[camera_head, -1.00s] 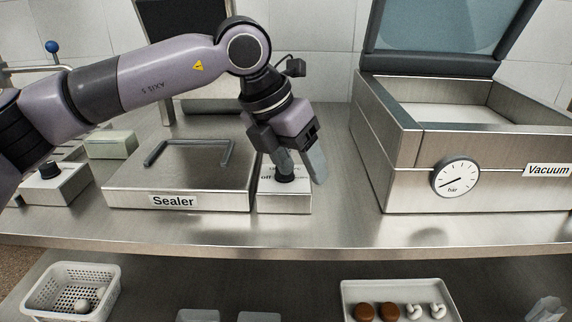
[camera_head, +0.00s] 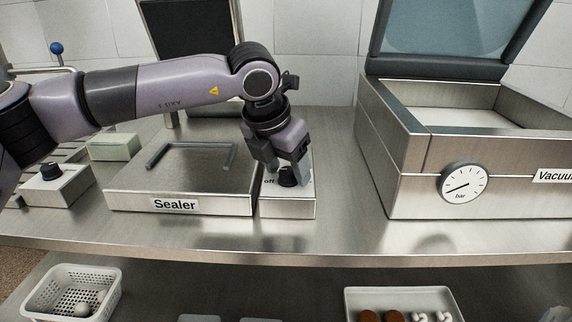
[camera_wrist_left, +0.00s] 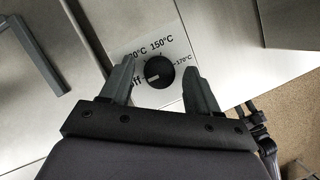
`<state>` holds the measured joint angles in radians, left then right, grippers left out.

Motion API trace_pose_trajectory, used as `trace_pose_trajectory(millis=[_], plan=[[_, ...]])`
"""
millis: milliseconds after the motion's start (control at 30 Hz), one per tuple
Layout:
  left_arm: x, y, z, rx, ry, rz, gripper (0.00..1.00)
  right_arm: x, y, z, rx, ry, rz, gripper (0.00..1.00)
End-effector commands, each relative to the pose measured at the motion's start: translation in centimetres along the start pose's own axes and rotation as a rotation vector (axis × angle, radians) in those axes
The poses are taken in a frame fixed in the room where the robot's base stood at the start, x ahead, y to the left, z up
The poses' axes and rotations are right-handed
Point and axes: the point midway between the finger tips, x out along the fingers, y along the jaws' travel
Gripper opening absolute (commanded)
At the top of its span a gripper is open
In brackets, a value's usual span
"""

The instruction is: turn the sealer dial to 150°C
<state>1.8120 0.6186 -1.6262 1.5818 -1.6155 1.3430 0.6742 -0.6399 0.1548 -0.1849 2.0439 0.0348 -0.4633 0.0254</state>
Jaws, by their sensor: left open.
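The sealer's black dial (camera_head: 288,177) sits on a small steel control box (camera_head: 288,206) to the right of the sealer plate (camera_head: 180,180). In the left wrist view the round dial (camera_wrist_left: 160,72) shows a white mark pointing toward "off". The labels 150°C and 170°C are readable there; another temperature label is partly hidden by a finger. My left gripper (camera_head: 287,166) is over the dial, pointing down. In the wrist view its open fingers (camera_wrist_left: 160,82) stand on either side of the dial, with gaps visible. My right gripper is not in view.
The vacuum machine (camera_head: 400,195), with a raised lid and bar gauge (camera_head: 463,184), stands to the right. Another small box with a black knob (camera_head: 51,171) is at the left. Bare counter (camera_head: 345,225) lies between the sealer box and the vacuum machine.

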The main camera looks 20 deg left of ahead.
Motion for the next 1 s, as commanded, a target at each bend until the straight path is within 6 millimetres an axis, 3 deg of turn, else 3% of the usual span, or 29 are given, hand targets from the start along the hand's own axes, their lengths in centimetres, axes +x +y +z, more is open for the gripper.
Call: trace_pose_trajectory(millis=[133,300,667,1000], plan=[[0.00,-0.01,0.00,0.000,0.000,0.000,0.58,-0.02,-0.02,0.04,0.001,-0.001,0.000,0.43],[-0.02,-0.02,0.00,0.000,0.000,0.000,0.05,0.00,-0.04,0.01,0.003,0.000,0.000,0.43],[-0.06,0.05,0.00,0.038,0.000,-0.018,0.05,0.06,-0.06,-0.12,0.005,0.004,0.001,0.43],[-0.06,0.20,0.02,0.246,0.001,-0.107,0.05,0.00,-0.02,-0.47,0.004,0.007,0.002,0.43]])
